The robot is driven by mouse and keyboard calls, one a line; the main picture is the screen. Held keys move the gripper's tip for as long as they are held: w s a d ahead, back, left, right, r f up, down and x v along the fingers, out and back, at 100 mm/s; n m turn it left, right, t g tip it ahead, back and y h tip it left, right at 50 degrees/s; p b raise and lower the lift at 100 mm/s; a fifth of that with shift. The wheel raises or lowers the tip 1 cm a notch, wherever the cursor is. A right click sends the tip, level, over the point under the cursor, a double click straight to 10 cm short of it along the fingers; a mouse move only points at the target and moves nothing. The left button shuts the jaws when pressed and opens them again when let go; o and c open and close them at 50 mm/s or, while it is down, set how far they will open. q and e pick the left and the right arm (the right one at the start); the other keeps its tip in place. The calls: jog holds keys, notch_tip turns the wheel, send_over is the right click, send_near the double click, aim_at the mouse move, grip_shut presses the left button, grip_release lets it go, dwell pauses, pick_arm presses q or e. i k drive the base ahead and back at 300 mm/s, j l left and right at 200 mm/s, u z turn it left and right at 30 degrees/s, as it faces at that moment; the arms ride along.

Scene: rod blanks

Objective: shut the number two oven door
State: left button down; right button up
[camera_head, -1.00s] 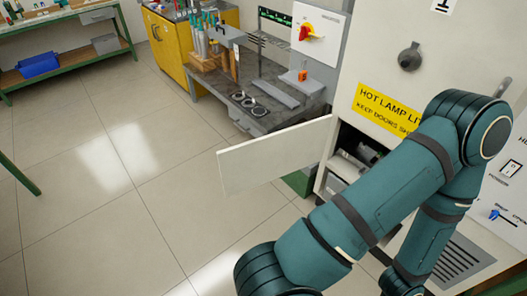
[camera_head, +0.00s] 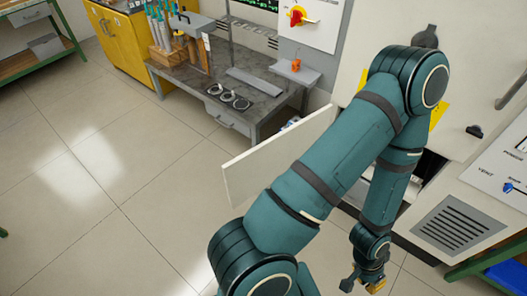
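A cream oven door (camera_head: 262,162) stands swung open, sticking out to the left from the lower part of the oven (camera_head: 455,205). No number shows on its visible face. My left arm crosses in front of the door and hides its right part and most of the opening behind it. My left gripper (camera_head: 364,284) hangs low, to the right of the door's visible part and in front of the oven's lower front. It is small and near the bottom edge, so I cannot tell open from shut. My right gripper is out of view.
A grey bench (camera_head: 190,83) with rings and tools stands beyond the door. A vent grille (camera_head: 458,223) and a control panel (camera_head: 506,170) are on the oven at right. A blue bin (camera_head: 508,275) sits at lower right. The floor (camera_head: 110,215) left of the door is clear.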

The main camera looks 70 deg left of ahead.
aim_at(247, 175)
jog(key=k+j, duration=0.2)
jog(key=j, duration=0.2)
jog(key=k+j, duration=0.2)
jog(key=j, duration=0.25)
jog(key=k+j, duration=0.2)
jog(key=j, duration=0.2)
jog(key=k+j, duration=0.2)
jog(key=j, duration=0.2)
jog(key=k+j, duration=0.2)
jog(key=j, duration=0.2)
jog(key=k+j, duration=0.2)
jog(key=j, duration=0.25)
jog(key=k+j, duration=0.2)
jog(key=j, duration=0.2)
jog(key=k+j, duration=0.2)
jog(key=j, duration=0.2)
jog(key=i+l+u, duration=0.25)
jog(key=u, duration=0.2)
jog(key=i+l+u, duration=0.2)
jog(key=l+u, duration=0.3)
